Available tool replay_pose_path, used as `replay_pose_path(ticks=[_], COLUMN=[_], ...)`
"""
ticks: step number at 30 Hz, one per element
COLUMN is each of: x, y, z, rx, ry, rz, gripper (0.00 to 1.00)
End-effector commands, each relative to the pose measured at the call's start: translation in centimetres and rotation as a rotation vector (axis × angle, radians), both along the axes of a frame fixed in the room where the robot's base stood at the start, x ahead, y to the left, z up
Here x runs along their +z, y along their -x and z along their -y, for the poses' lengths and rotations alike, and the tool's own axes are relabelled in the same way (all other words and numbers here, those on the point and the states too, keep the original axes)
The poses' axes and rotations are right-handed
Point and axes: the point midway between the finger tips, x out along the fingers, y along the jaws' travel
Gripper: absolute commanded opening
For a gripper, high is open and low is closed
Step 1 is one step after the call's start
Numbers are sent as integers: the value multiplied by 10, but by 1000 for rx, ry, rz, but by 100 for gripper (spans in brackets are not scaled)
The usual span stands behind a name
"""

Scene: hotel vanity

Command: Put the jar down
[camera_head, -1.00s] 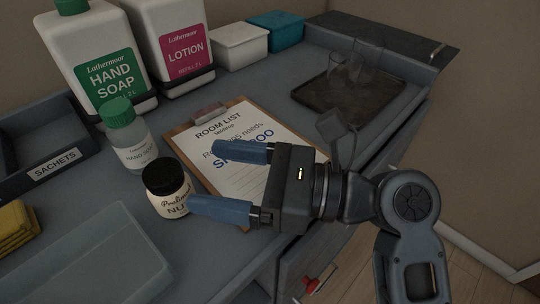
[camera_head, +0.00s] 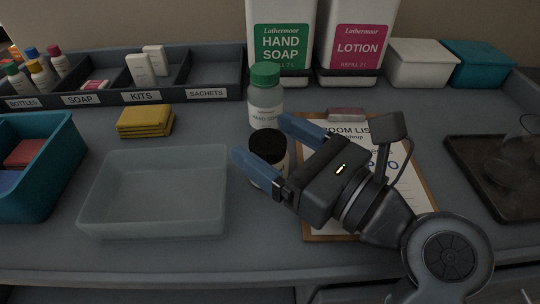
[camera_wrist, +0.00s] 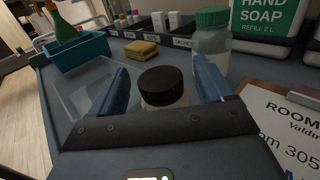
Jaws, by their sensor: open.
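The jar (camera_head: 267,158) has a black lid and a pale label and stands upright on the counter, between the clear tray and the clipboard. In the wrist view the jar (camera_wrist: 163,86) sits between the two blue fingers, with a gap visible on both sides. My gripper (camera_head: 262,142) is open around the jar, reaching in from the right. The near finger hides part of the jar's body in the head view.
A green-capped bottle (camera_head: 265,97) stands just behind the jar. A clear shallow tray (camera_head: 155,222) lies to the left, with yellow sponges (camera_head: 146,121) behind it. A clipboard (camera_head: 425,190) lies under my wrist. A dark tray (camera_head: 480,175) with glasses is at right.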

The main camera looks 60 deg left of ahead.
Motion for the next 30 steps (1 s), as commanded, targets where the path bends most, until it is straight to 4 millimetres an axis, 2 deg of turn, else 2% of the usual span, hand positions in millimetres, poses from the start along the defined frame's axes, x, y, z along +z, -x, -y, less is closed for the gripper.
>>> replay_pose_path(ticks=[3,11,30], x=[0,0,0], y=[3,3,3], z=[-8,-9,-9], rx=[0,-1,-1], ry=[1,1,0], rz=[0,0,1], gripper=[80,78,17])
